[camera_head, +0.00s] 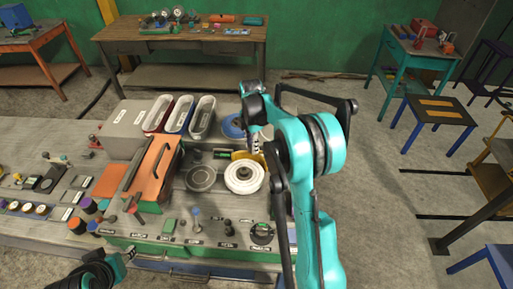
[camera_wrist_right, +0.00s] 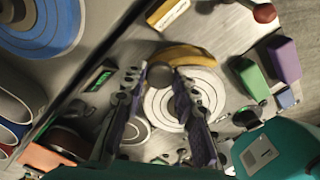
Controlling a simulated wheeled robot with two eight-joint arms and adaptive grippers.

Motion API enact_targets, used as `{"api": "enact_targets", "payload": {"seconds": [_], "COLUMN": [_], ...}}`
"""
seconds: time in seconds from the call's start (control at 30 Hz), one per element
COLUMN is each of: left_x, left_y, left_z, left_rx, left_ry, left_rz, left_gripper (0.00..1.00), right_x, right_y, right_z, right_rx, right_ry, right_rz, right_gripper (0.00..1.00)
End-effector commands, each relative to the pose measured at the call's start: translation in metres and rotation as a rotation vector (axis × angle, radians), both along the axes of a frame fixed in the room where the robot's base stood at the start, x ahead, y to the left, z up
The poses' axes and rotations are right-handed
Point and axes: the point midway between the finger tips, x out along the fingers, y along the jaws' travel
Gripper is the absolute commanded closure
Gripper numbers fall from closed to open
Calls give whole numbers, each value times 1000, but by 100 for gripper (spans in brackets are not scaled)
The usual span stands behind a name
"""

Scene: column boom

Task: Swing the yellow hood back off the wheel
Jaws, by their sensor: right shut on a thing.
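The white ringed wheel (camera_head: 244,178) lies flat on the bench unit, and it also shows in the right wrist view (camera_wrist_right: 205,88). The yellow hood (camera_head: 239,154) shows as a curved strip along the wheel's far edge; the right wrist view shows it as an arc (camera_wrist_right: 195,55) beside the wheel. My right gripper (camera_head: 257,148) is at the hood, partly hidden by my arm. In the wrist view its fingers (camera_wrist_right: 162,74) are closed about a dark round knob (camera_wrist_right: 160,77) by the hood. My left gripper (camera_head: 92,274) is at the bottom left, away from the wheel; its jaws are unclear.
A dark grey disc (camera_head: 201,178) lies left of the wheel, and a blue disc (camera_head: 232,127) lies behind it. An orange box (camera_head: 156,167) and several bins (camera_head: 180,114) stand further left. Small knobs line the unit's front edge. Open floor (camera_head: 380,200) lies right.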

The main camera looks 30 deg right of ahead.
Motion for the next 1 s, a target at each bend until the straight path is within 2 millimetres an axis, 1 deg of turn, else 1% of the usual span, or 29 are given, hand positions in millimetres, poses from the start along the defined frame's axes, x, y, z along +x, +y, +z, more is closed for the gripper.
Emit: {"api": "enact_targets", "payload": {"seconds": [0.1,0.3,0.8,0.83,0.87,0.9,1.0], "left_x": [0,0,0,0,0,0,0], "left_y": [0,0,0,0,0,0,0], "left_z": [-1,-2,-3,-3,-3,-3,-3], "left_rx": [0,0,0,0,0,0,0], "left_ry": [0,0,0,0,0,0,0], "left_rz": [0,0,0,0,0,0,0], "left_gripper": [60,60,60,60,60,60,60], "right_x": [5,8,9,9,9,9,9], "right_y": [4,8,9,9,9,9,9], "right_z": [0,0,1,1,1,1,1], "right_rx": [-1,-1,-1,-1,-1,-1,-1], "right_ry": [-2,-2,-3,-3,-3,-3,-2], "right_rz": [55,111,129,129,129,129,129], "right_gripper": [100,100,100,70,62,51,51]}}
